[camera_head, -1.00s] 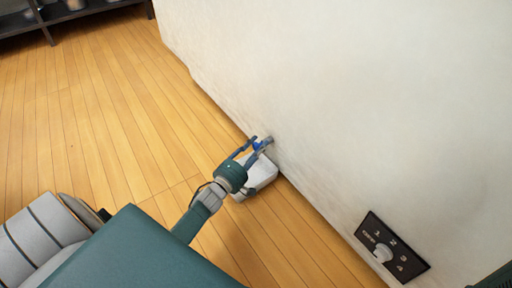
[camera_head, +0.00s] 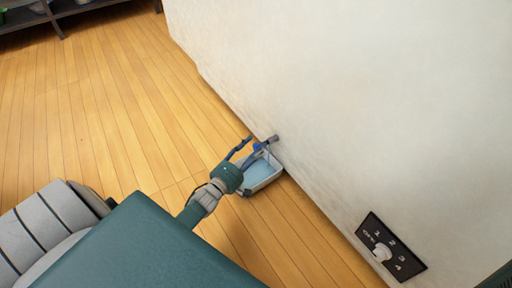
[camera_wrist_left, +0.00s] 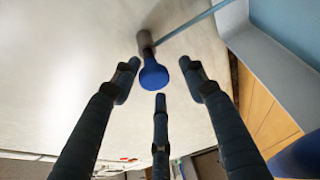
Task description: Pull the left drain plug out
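A short grey pipe (camera_head: 273,139) sticks out of the white wall near the floor. A blue drain plug (camera_head: 257,147) shows at its outer end; whether it is fully seated I cannot tell. My left gripper (camera_head: 254,151) is at the plug. In the left wrist view, its fingers (camera_wrist_left: 159,82) are spread open, with gaps to the round blue plug (camera_wrist_left: 153,76) between and just beyond the tips. A thin pale blue strip, like water, runs from the grey pipe (camera_wrist_left: 146,42) toward the tray. My right gripper is not in view.
A white-rimmed tray (camera_head: 277,177) with a pale blue inside stands on the wooden floor under the pipe. A dark shelf (camera_head: 60,14) stands at far left. The floor at left is clear.

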